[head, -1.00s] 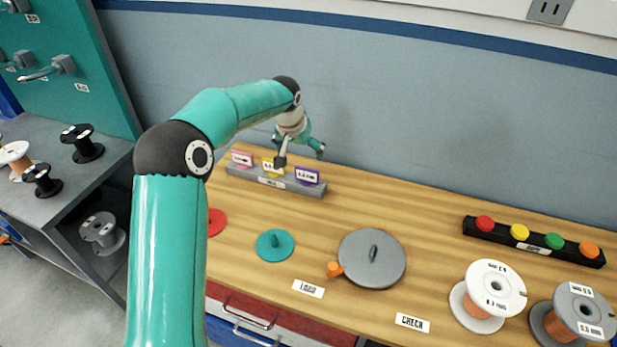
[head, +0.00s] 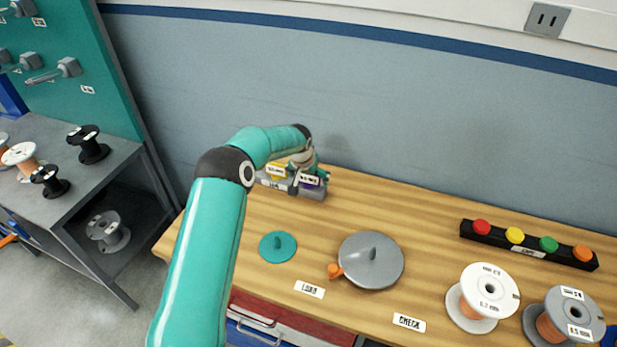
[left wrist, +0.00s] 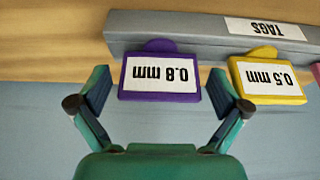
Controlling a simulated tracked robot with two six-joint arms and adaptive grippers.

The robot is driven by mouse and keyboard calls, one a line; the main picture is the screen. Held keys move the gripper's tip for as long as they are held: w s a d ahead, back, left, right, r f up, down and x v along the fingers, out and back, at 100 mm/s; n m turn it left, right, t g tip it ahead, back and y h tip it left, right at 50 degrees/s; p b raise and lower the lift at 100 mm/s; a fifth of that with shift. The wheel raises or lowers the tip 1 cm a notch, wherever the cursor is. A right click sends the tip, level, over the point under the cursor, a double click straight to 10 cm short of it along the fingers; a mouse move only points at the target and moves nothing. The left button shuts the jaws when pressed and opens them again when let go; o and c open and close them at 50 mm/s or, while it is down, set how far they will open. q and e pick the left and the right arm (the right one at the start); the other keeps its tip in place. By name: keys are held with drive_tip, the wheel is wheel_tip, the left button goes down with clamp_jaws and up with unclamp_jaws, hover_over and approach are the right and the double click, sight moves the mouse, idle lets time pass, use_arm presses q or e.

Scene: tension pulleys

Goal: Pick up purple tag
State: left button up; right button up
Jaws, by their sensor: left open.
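The purple tag (left wrist: 160,77) stands upright in the grey tag holder (left wrist: 190,28) and reads "0.8 mm" upside down in the left wrist view. In the head view the purple tag (head: 310,181) is at the right end of the holder, partly covered by my gripper. My left gripper (left wrist: 163,87) is open, with one finger on each side of the purple tag; I cannot tell whether they touch it. In the head view my left gripper (head: 314,174) is at the holder. The yellow tag (left wrist: 268,80), marked "0.5 mm", stands close beside one finger. My right gripper is not in view.
A pink tag (left wrist: 316,72) shows at the picture's edge. On the wooden bench are a teal disc (head: 278,246), a grey disc (head: 371,262), a button bar (head: 497,238) and spools (head: 482,295). The wall stands close behind the holder.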

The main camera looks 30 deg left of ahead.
use_arm(q)
drive_tip(key=shift+f, duration=0.1)
drive_tip(key=shift+c, duration=0.3)
drive_tip(key=c, duration=0.9)
drive_tip(key=shift+r, duration=0.2)
drive_tip(key=shift+r, duration=0.6)
wheel_tip(320, 180, up, 10)
drive_tip(key=shift+w+f+b, duration=0.1)
drive_tip(key=shift+f+b, duration=0.1)
drive_tip(key=shift+b, duration=0.75)
wheel_tip(320, 180, up, 9)
drive_tip(key=shift+f+p, duration=0.1)
drive_tip(key=shift+p, duration=0.4)
